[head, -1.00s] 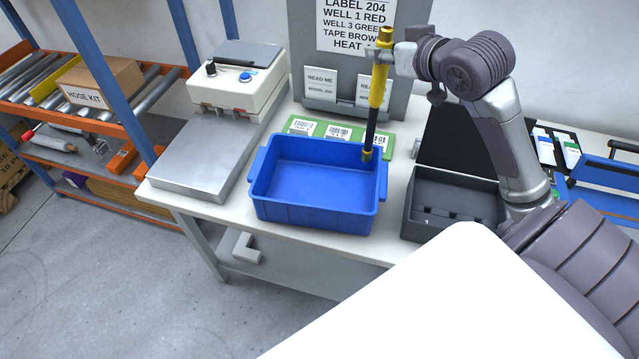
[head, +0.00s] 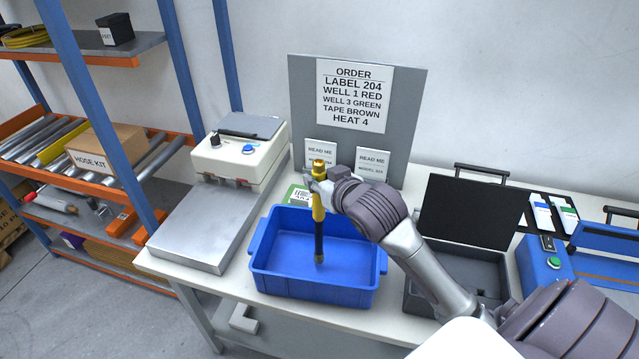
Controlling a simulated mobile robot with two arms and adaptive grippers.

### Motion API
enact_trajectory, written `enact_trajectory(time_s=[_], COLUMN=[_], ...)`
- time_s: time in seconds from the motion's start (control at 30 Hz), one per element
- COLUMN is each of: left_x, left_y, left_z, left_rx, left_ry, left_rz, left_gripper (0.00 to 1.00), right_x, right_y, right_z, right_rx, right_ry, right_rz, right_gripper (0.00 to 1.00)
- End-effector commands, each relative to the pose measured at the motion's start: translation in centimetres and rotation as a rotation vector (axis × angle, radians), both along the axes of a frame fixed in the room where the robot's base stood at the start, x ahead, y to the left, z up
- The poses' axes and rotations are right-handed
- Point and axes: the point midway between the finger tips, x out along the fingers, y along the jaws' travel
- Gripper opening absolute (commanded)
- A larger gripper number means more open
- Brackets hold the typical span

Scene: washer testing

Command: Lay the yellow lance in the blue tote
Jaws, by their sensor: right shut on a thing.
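The yellow lance (head: 318,210) has a brass top, a yellow grip section and a black lower shaft. It is held nearly upright, with its lower end inside the outline of the blue tote (head: 315,291); I cannot tell whether the tip touches the tote floor. The tote stands on the white bench and its visible inside is otherwise empty. My right gripper (head: 317,186) is shut on the lance near its upper part, above the tote's back wall. My left gripper is not in view.
A grey and white sealer-like machine (head: 238,157) with a metal plate (head: 195,232) stands left of the tote. An open dark case (head: 465,210) stands to the right. A grey board (head: 409,110) with an order sheet stands behind.

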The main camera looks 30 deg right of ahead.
Motion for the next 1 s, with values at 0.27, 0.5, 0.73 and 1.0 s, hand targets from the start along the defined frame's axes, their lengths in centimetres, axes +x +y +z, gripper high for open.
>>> enact_trajectory(time_s=[0.27,0.5,0.73,1.0], left_x=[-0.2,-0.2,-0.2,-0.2], left_y=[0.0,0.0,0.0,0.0], left_z=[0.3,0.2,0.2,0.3], left_rx=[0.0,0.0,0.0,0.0], left_ry=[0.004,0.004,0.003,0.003], left_rz=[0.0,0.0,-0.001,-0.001], left_gripper=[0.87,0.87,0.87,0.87], right_x=[0.0,0.0,0.0,0.0], right_y=[-0.1,-0.1,-0.1,-0.1], right_z=[-1.8,-2.1,-2.1,-1.8], right_rx=[0.0,0.001,0.0,0.0], right_ry=[-0.002,-0.002,0.0,-0.001], right_rz=[0.0,0.0,0.0,0.0], right_gripper=[0.0,0.0,0.53,0.53])
